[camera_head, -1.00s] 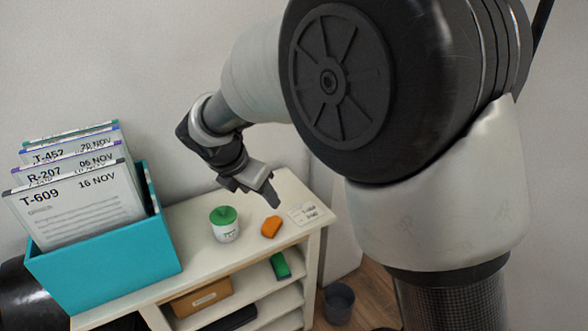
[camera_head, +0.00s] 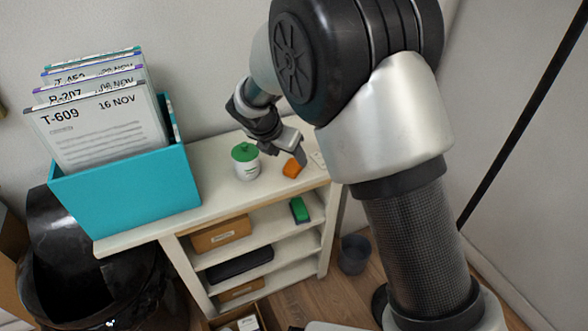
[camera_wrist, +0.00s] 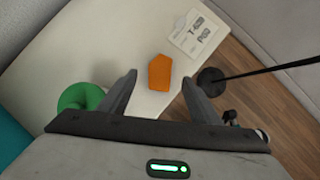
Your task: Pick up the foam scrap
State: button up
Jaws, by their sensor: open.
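The foam scrap (camera_head: 292,169) is a small orange block lying on the white shelf top. In the wrist view the foam scrap (camera_wrist: 160,73) lies ahead of and between the two dark fingers, apart from both. My gripper (camera_head: 297,154) is just above and beside the scrap in the head view, partly covering it.
A white jar with a green lid (camera_head: 245,162) stands left of the scrap; its lid (camera_wrist: 80,97) is near the left finger. A printed card (camera_wrist: 197,33) lies beyond the scrap. A teal file box (camera_head: 130,198) stands at the left. The shelf's right edge drops to the floor.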

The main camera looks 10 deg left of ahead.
aim_at(294, 164)
jog(key=b+x, duration=0.2)
jog(key=x, duration=0.3)
jog(key=shift+f, duration=0.1)
jog(key=shift+s, duration=0.1)
jog(key=c, duration=1.1)
